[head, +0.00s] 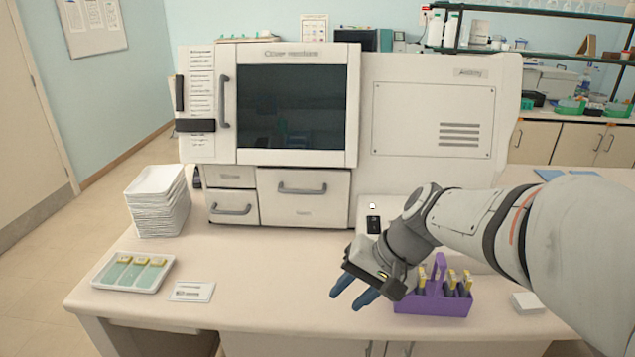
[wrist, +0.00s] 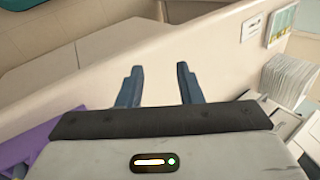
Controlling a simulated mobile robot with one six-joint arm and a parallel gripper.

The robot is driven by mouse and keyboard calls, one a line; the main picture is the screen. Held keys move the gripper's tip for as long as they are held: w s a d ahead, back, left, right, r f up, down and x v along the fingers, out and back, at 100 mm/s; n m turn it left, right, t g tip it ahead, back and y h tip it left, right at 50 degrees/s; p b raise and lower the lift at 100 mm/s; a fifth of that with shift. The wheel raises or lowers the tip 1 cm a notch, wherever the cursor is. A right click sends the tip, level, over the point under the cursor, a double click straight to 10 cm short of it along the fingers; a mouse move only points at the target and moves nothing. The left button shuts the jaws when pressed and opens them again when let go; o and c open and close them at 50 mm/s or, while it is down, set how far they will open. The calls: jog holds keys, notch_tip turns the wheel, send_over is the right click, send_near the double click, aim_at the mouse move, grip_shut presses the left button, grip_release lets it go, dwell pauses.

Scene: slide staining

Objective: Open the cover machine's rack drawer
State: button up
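The cover machine (head: 297,105) stands at the back of the table, with a dark window and a grey upright handle on its door. Below the window are a wider drawer (head: 304,205) with a grey handle and, to its left, a narrower drawer (head: 232,217) with its own handle. Both look closed; their small labels are too blurred to read. My gripper (head: 349,294) is in front of the machine, low over the table's front, right of and apart from the drawers. In the wrist view, its blue fingers (wrist: 159,85) are apart with nothing between them.
A purple rack (head: 432,302) holding yellow-ended slides stands beside my gripper. A white tray of slides (head: 103,283), a label card (head: 191,292) and a stack of white trays (head: 158,205) are at left. A small dark object (head: 373,224) lies behind my gripper. The table before the drawers is clear.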

jog(key=w+a+r+m+t+y+b, duration=0.1)
jog(key=w+a+y, duration=0.15)
jog(key=w, duration=0.45)
jog(key=w+a+r+m+t+y, duration=0.1)
jog(key=w+a+y, duration=0.1)
jog(key=w+y, duration=0.3)
jog(key=m+t+y, duration=0.2)
jog(key=m+t, duration=0.1)
jog(key=t, duration=0.1)
send_near(307, 193)
jog(key=x, duration=1)
jog(key=shift+w+p, duration=0.3)
jog(key=shift+c, duration=0.4)
grip_shut()
jog(key=shift+f, duration=0.1)
